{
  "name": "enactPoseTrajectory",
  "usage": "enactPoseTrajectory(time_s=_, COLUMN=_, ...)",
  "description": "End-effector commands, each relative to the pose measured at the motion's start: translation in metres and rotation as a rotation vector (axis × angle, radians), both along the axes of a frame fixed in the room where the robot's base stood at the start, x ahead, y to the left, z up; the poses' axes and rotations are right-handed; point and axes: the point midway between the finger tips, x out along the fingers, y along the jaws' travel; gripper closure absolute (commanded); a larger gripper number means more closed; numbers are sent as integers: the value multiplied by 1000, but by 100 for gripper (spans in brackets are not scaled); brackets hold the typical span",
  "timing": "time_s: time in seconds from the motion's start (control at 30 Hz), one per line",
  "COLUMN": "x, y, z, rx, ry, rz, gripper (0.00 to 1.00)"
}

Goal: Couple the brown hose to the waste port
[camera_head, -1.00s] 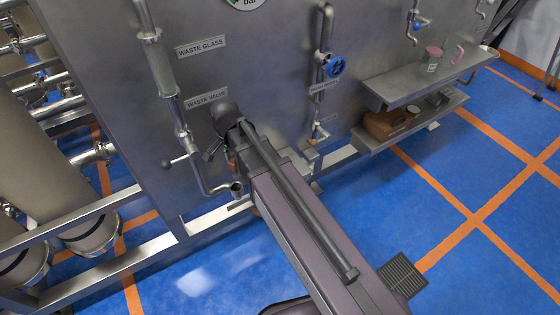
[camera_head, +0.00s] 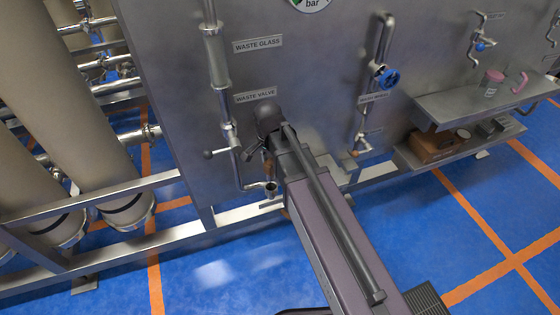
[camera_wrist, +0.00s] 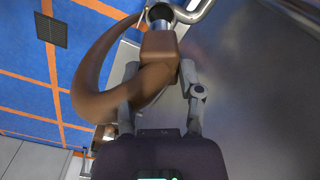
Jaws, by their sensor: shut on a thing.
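My gripper (camera_wrist: 160,98) is shut on the brown hose (camera_wrist: 92,88), just behind its block-shaped brown end (camera_wrist: 159,46). The hose loops out to the left in the wrist view. A silver collar tips that end, close to the round dark mouth of the waste port (camera_wrist: 160,12); I cannot tell whether they touch. In the head view the port (camera_head: 270,187) is the open pipe end at the bottom of the waste line. My gripper (camera_head: 259,153) is just above it there, mostly hidden by my arm. The waste valve lever (camera_head: 220,153) sticks out left of my gripper.
A steel panel stands behind, with the waste glass (camera_head: 215,55) above the valve. Two steel shelves (camera_head: 465,107) at the right hold a pink-lidded jar, a pink handle-like piece and a brown box (camera_head: 436,147). Large beige cylinders (camera_head: 85,110) stand left. Blue floor in front is open.

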Motion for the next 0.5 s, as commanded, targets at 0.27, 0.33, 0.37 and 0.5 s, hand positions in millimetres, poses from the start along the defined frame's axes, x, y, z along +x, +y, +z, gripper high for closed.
enactPoseTrajectory(time_s=0.27, x=0, y=0, z=-22, rx=1, ry=-1, rz=0, gripper=100)
enactPoseTrajectory(time_s=0.33, x=0, y=0, z=-26, rx=1, ry=-1, rz=0, gripper=100)
enactPoseTrajectory(time_s=0.37, x=0, y=0, z=-27, rx=1, ry=-1, rz=0, gripper=100)
enactPoseTrajectory(time_s=0.5, x=0, y=0, z=-32, rx=1, ry=-1, rz=0, gripper=100)
